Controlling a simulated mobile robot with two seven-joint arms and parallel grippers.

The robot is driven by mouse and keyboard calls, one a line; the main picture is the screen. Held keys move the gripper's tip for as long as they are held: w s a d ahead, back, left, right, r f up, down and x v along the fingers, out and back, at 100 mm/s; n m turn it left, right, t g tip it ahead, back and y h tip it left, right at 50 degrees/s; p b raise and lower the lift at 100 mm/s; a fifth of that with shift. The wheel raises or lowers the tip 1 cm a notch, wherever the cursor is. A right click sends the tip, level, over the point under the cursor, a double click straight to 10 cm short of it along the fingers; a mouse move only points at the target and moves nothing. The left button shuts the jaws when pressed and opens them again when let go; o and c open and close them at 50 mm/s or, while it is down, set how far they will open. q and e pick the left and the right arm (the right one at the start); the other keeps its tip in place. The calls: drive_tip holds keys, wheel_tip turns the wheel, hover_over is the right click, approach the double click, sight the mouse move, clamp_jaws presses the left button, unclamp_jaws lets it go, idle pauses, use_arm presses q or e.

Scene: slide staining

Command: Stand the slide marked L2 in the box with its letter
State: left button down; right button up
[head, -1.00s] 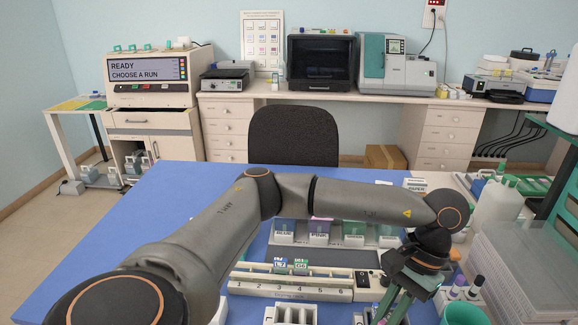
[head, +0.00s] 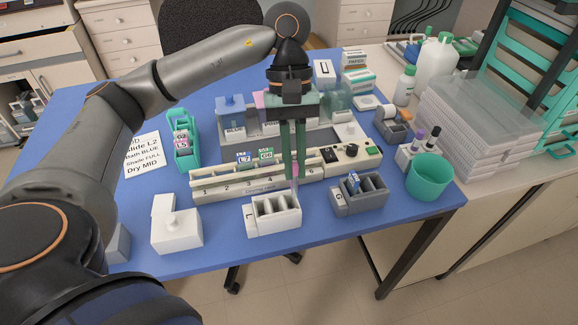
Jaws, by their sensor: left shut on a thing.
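My left gripper (head: 292,172) points down over the table, its green fingers shut on a thin slide (head: 295,170) with a pink part showing at the fingertips. Its mark cannot be read, so I cannot tell whether it is L2. The white box marked L (head: 258,227) stands at the front edge, just below and left of the fingertips in the picture; its slots look empty. The grey box marked G (head: 345,207) stands to its right with a blue-labelled slide in it. My right gripper is not in view.
A long cream numbered drying rack (head: 222,186) holds slides L7 and G6 behind the boxes. A teal slide rack (head: 188,160) and a note card (head: 143,155) are at left. A white lidded block (head: 177,235), staining baths (head: 232,128) and a green cup (head: 428,178) stand around.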

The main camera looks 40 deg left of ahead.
sight(292, 190)
use_arm(q)
drive_tip(key=shift+a+r+n, duration=0.1)
drive_tip(key=shift+a+n, duration=0.2)
drive_tip(key=shift+n, duration=0.4)
drive_tip(key=shift+f+b, duration=2)
drive_tip(key=shift+f, duration=0.95)
drive_tip(key=shift+f+b, duration=0.35)
drive_tip(key=shift+b, duration=0.05)
drive_tip(key=shift+f, duration=0.25)
drive_tip(key=shift+f+b, duration=0.3)
drive_tip(key=shift+b, duration=0.25)
drive_tip(key=shift+f+b, duration=0.3)
drive_tip(key=shift+b, duration=0.1)
